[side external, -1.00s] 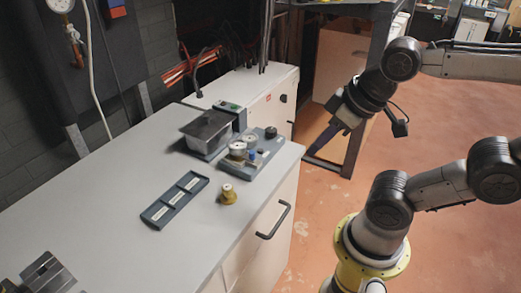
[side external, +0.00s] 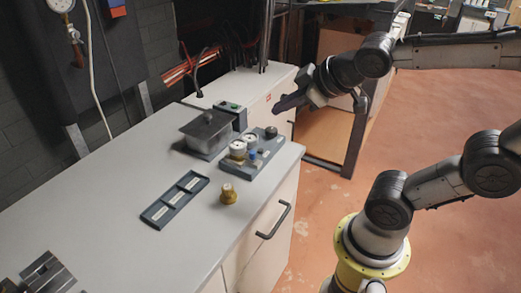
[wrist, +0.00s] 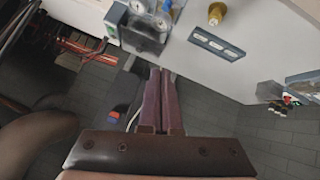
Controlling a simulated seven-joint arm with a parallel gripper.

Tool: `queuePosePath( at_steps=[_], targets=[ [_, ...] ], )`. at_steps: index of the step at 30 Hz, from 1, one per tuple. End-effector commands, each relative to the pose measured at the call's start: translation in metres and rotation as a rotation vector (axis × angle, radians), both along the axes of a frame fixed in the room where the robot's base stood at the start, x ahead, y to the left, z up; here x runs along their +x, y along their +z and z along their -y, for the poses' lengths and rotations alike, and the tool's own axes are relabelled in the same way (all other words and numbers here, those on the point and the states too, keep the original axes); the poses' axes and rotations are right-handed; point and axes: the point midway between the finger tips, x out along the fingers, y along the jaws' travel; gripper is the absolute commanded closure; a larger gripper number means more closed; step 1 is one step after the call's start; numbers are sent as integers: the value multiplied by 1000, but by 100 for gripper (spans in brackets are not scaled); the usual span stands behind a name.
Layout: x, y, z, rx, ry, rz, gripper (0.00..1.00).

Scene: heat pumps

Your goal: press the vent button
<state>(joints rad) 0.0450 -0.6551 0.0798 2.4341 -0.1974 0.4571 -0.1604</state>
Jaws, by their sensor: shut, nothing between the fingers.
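A dark control box (side external: 233,113) with a small green button or light on top stands at the back of the grey bench, behind a lidded metal vessel (side external: 205,136). In front of it is a grey block (side external: 268,165) with two white-faced gauges (side external: 238,149), a blue knob (side external: 252,154) and a dark knob (side external: 270,132). I cannot tell which part is the vent button; no label is readable. My gripper (side external: 278,109) is shut and empty, in the air right of the control box, apart from everything. In the wrist view my closed fingers (wrist: 160,72) point toward the vessel (wrist: 144,40).
A dark tray (side external: 174,201) with three labelled slots and a brass fitting (side external: 228,194) stand on the bench (side external: 130,170). A metal part (side external: 47,275) is at the near left. Dark hoses and a shelf frame rise behind.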

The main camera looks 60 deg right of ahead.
Motion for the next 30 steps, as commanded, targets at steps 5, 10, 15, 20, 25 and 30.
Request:
queuePosePath(
  at_steps=[5, 10, 15, 20, 25, 30],
  targets=[
    [63, -10, 31, -183, 78, 52, 100],
    [104, -47, 63, -280, 144, 29, 100],
    [110, -87, 88, -274, 132, -50, 100],
    [105, -104, 100, -254, 105, -97, 100],
    [103, -105, 104, -252, 92, -101, 100],
    [103, -105, 103, -252, 93, -100, 100]
  ],
)
